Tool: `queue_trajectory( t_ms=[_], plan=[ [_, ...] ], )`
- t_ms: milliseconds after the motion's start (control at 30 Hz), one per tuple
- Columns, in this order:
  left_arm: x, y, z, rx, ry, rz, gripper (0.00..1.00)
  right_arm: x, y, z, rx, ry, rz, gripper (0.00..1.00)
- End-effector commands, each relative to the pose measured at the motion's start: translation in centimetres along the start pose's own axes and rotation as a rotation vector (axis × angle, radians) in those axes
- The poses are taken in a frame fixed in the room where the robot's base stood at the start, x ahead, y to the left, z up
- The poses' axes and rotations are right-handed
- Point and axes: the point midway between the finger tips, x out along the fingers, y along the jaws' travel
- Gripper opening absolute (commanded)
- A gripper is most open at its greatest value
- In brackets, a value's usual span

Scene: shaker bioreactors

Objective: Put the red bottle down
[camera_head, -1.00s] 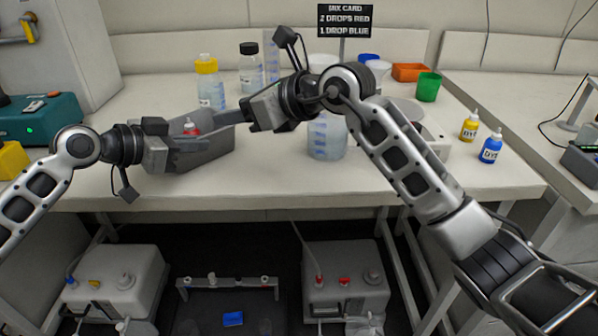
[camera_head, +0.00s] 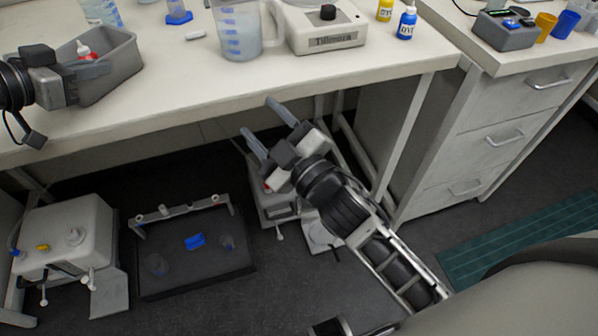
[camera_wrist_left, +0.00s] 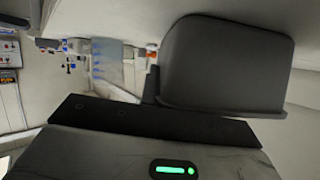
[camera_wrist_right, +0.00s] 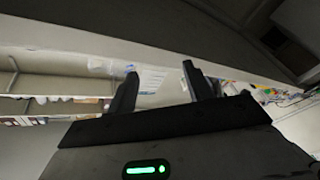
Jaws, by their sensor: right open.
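My left gripper (camera_head: 88,72) is at the bin's near left side, with a finger by the wall. I cannot tell whether it is shut on the wall. In the left wrist view a large dark grey block (camera_wrist_left: 225,65), which may be the bin, covers much of the finger area. My right gripper (camera_head: 259,117) is open and empty, low in front of the bench's front edge.
A measuring jug (camera_head: 238,32) and a white device (camera_head: 322,30) stand on the bench. A blue dye bottle (camera_head: 406,24) and a yellow one (camera_head: 385,9) are further right. Bare benchtop (camera_head: 185,75) lies between bin and jug. White machines stand on the floor below.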

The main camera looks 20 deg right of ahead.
Motion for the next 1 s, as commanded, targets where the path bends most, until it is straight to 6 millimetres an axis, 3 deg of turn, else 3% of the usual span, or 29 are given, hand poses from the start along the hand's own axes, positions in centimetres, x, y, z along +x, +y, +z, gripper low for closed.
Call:
queue_trajectory(
  t_ms=[33, 100, 200, 300, 400, 533, 833, 933, 1000],
  plan=[
    [0.0, 0.0, 0.0, 0.000, 0.000, 0.000, 0.00, -2.7, -1.2, 2.6, 0.142, -0.127, -0.023, 0.51],
    [0.0, 0.0, 0.0, 0.000, 0.000, 0.000, 0.00, -6.1, -2.7, 5.3, 0.318, -0.280, -0.052, 0.51],
    [0.0, 0.0, 0.0, 0.000, 0.000, 0.000, 0.00, -10.6, -5.1, 7.8, 0.528, -0.464, -0.093, 0.51],
    [0.0, 0.0, 0.0, 0.000, 0.001, 0.000, 0.00, -14.1, -7.0, 8.9, 0.676, -0.594, -0.128, 0.51],
    [0.0, 0.0, 0.0, 0.000, 0.001, 0.000, 0.00, -16.2, -8.1, 9.3, 0.767, -0.670, -0.150, 0.51],
    [0.0, 0.0, 0.0, 0.000, 0.001, 0.000, 0.00, -17.2, -8.7, 9.4, 0.813, -0.706, -0.162, 0.51],
    [0.0, 0.0, 0.0, 0.000, 0.001, 0.000, 0.00, -17.2, -8.7, 9.4, 0.813, -0.706, -0.162, 0.51],
    [0.0, 0.0, 0.0, 0.000, 0.001, 0.000, 0.28, -17.2, -8.7, 9.4, 0.812, -0.705, -0.162, 0.51],
    [0.0, 0.0, 0.0, 0.000, 0.001, 0.000, 0.29, -17.2, -8.7, 9.4, 0.812, -0.705, -0.162, 0.51]
  ],
)
